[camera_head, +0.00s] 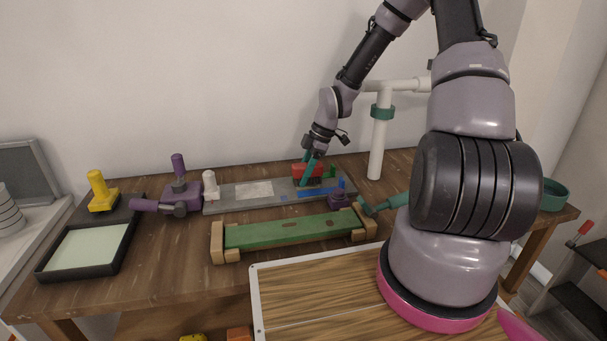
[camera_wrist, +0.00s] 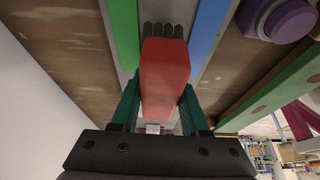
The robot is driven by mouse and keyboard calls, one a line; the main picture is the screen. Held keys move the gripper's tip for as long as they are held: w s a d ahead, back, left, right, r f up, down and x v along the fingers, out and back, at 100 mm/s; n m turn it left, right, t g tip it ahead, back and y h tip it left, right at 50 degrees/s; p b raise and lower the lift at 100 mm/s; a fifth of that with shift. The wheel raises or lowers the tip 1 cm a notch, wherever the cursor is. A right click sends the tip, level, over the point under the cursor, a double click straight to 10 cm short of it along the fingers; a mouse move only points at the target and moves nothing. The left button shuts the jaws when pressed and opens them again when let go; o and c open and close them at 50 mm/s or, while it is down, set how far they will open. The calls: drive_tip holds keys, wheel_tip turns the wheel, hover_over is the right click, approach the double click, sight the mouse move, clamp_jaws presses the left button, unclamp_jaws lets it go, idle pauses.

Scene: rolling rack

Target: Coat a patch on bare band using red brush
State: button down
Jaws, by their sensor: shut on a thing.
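My gripper (camera_head: 307,174) has its teal fingers shut on the red brush (camera_head: 300,169) over the right part of a grey board (camera_head: 228,204). In the wrist view my gripper (camera_wrist: 160,108) clasps the sides of the brush's red block (camera_wrist: 165,72). Its dark bristles (camera_wrist: 163,31) point away from me, over a bare grey band (camera_wrist: 197,38) between a green strip (camera_wrist: 124,32) and a blue strip (camera_wrist: 208,30). I cannot tell whether the bristles touch the band. The brush hides much of the band.
A purple clamp (camera_head: 181,195) and white knob (camera_head: 210,184) stand at the board's left end. A green beam (camera_head: 290,230) with wooden end blocks lies in front. A black-rimmed tray (camera_head: 50,273) and yellow-handled tool (camera_head: 102,194) are left. A white post (camera_head: 378,150) stands right.

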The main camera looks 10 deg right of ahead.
drive_tip(key=shift+f, duration=0.5)
idle(0.3)
drive_tip(key=shift+a, duration=1)
drive_tip(key=shift+d, duration=0.1)
drive_tip(key=shift+d, duration=1.65)
drive_tip(key=shift+a, duration=0.15)
